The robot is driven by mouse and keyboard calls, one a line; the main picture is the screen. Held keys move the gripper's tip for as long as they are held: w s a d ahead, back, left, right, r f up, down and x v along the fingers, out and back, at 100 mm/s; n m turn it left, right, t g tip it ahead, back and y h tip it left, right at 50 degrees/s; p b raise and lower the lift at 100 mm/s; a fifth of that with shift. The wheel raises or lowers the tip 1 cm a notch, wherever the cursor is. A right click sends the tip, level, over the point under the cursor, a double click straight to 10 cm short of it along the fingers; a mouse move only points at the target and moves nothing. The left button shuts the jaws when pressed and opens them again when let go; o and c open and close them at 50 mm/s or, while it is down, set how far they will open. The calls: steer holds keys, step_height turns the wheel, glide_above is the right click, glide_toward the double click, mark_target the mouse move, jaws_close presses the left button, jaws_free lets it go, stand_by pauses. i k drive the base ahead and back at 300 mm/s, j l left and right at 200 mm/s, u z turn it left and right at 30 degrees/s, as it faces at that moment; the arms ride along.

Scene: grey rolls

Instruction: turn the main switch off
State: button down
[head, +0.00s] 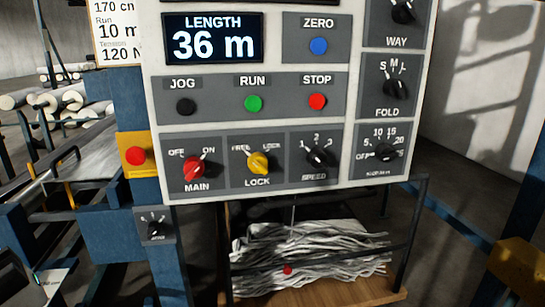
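The main switch (194,168) is a red rotary knob at the lower left of the grey control panel in the head view. OFF is printed at its upper left and ON at its upper right. Its grip appears to lean up and right toward ON. My gripper is not in view, and nothing touches the knob.
The yellow LOCK knob (258,163) and black SPEED knob (318,156) sit to the right. JOG (186,106), RUN (253,103) and STOP (317,101) buttons are above. A red button on a yellow box (136,155) is to the left. Folded grey fabric (305,250) lies below.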

mark_target(193, 167)
steer(key=k+u, duration=0.1)
steer(key=u, duration=0.25)
steer(key=k+u, duration=0.15)
steer(key=u, duration=0.2)
steer(key=k+u, duration=0.15)
steer(key=u, duration=0.2)
